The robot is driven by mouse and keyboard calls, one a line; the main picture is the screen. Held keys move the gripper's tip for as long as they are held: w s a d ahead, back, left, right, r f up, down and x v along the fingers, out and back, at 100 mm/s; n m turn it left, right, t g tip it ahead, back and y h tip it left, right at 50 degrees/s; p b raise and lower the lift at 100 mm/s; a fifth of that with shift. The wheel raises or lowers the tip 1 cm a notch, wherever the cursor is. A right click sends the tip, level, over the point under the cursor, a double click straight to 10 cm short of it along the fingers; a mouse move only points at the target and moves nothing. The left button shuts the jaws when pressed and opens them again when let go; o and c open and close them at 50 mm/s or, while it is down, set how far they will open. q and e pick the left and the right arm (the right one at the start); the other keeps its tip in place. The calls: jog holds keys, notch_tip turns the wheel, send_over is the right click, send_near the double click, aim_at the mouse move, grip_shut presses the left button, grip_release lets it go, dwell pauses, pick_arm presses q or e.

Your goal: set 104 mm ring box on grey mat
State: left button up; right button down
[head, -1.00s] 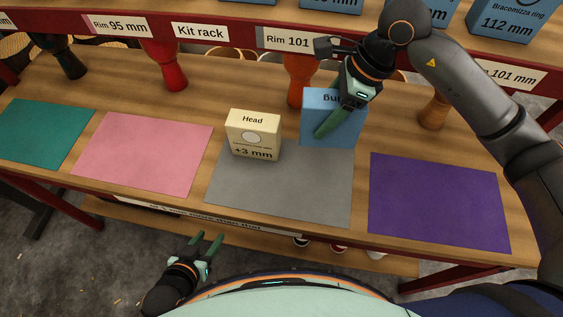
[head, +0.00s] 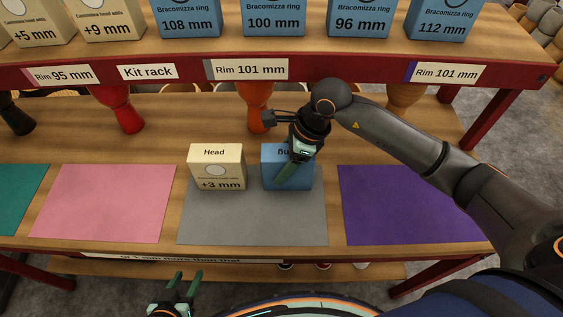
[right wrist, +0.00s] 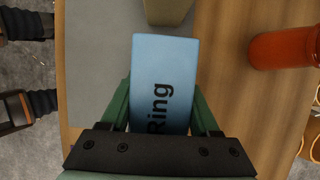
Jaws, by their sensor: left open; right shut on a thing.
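My right gripper (head: 290,170) is shut on a blue ring box (head: 303,178), whose front label is mostly covered by the gripper, so its size cannot be read. In the right wrist view the box (right wrist: 165,75) sits between the two green fingers with "Ring" on its top. The box is at the back part of the grey mat (head: 250,225), right of the cream head box; whether it touches the mat is unclear. My left gripper (head: 183,285) is open and empty in front of the table's near edge.
The cream +3 mm head box (head: 217,172) stands on the grey mat's back left. Pink (head: 105,205) and purple (head: 400,210) mats lie empty on either side. An orange drum (head: 256,108) stands behind. Blue ring boxes marked 108, 100, 96 and 112 mm stand on the upper shelf.

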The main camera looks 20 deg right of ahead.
jog(key=c, duration=0.6)
grip_release()
jog(key=shift+f, duration=0.1)
jog(key=o, duration=0.5)
jog(key=shift+r, duration=0.25)
jog(key=v, duration=1.2)
